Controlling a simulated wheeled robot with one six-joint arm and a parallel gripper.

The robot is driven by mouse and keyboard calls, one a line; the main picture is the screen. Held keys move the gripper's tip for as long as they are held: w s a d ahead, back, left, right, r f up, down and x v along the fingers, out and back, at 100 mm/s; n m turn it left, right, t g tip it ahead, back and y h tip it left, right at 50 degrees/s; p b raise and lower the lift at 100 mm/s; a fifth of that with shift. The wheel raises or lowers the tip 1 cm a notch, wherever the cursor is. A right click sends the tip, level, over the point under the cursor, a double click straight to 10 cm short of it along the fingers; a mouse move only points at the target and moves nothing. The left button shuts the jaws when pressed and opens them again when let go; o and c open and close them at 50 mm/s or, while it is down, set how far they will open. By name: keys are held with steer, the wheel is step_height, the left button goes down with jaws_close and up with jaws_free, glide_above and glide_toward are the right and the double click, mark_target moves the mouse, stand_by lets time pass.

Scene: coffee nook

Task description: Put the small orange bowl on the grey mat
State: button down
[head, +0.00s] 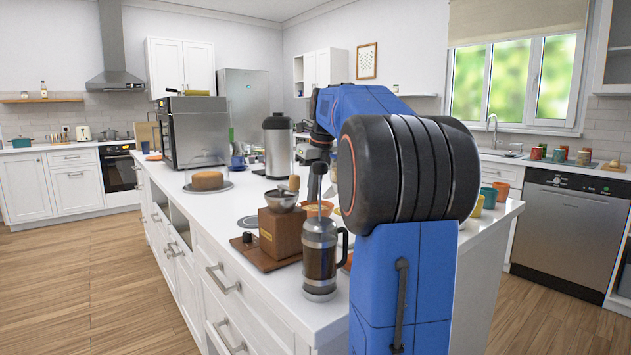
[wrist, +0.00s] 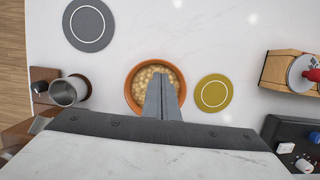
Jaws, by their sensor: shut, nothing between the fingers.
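An orange bowl (wrist: 131,82) with pale round pieces in it sits on the white counter. It also shows in the head view (head: 318,209), partly hidden behind a French press. A round grey mat (wrist: 88,26) with a white ring lies bare at the upper left of the wrist view, apart from the bowl. It shows as a dark disc in the head view (head: 248,222). My gripper (wrist: 177,84) is shut and empty. Its fingers overlap the bowl's middle and right side in the wrist view; I cannot tell how high above it they are.
A mustard mat (wrist: 214,94) lies right of the bowl. A wooden grinder (head: 281,232) and the French press (head: 320,258) stand at the near edge. A cake (head: 207,180), a steel urn (head: 278,147) and an oven (head: 193,132) stand farther back. Counter between bowl and grey mat is clear.

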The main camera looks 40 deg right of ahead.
mark_target(308, 204)
steer(key=shift+x, duration=0.85)
steer(key=shift+w, duration=1.15)
steer(key=v, duration=1.7)
steer(key=shift+r, duration=0.2)
steer(key=shift+s, duration=0.15)
